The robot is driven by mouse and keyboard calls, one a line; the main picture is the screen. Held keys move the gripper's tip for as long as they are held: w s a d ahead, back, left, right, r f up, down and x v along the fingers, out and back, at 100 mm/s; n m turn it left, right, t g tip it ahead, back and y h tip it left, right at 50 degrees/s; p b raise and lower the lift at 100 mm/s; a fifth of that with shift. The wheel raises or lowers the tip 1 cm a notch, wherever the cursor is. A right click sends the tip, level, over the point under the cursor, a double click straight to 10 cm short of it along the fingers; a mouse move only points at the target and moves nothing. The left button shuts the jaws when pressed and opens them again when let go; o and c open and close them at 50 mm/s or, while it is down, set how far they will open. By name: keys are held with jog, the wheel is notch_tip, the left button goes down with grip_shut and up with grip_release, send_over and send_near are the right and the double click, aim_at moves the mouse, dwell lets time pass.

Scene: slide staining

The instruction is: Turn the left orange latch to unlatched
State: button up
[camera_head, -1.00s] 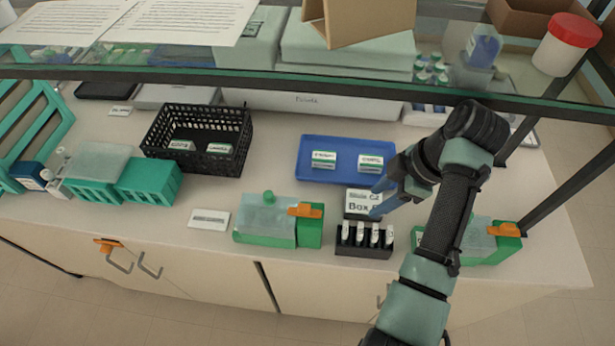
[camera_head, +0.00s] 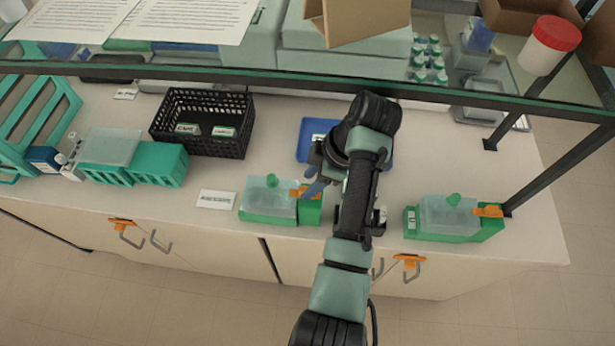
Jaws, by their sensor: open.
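Two orange latches are on the cabinet front below the bench: a left one (camera_head: 121,224) above a pair of handles and a right one (camera_head: 408,261) above another pair. Orange pieces also sit on the green boxes, one on the left box (camera_head: 304,192) and one on the right box (camera_head: 488,210). My gripper (camera_head: 312,186) is open, with its bluish fingers over the bench beside the left box's orange piece. Whether it touches that piece cannot be told. It is well to the right of the left cabinet latch and above it in the picture.
The left green box (camera_head: 266,212) and right green box (camera_head: 445,232) stand near the bench front. A black basket (camera_head: 203,125), teal racks (camera_head: 157,163) and a blue tray (camera_head: 310,135) stand behind. A glass shelf edge (camera_head: 250,85) crosses overhead. The floor before the cabinets is clear.

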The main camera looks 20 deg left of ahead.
jog(key=shift+x, duration=1.05)
jog(key=shift+d, duration=0.1)
jog(key=shift+c, duration=0.2)
grip_shut()
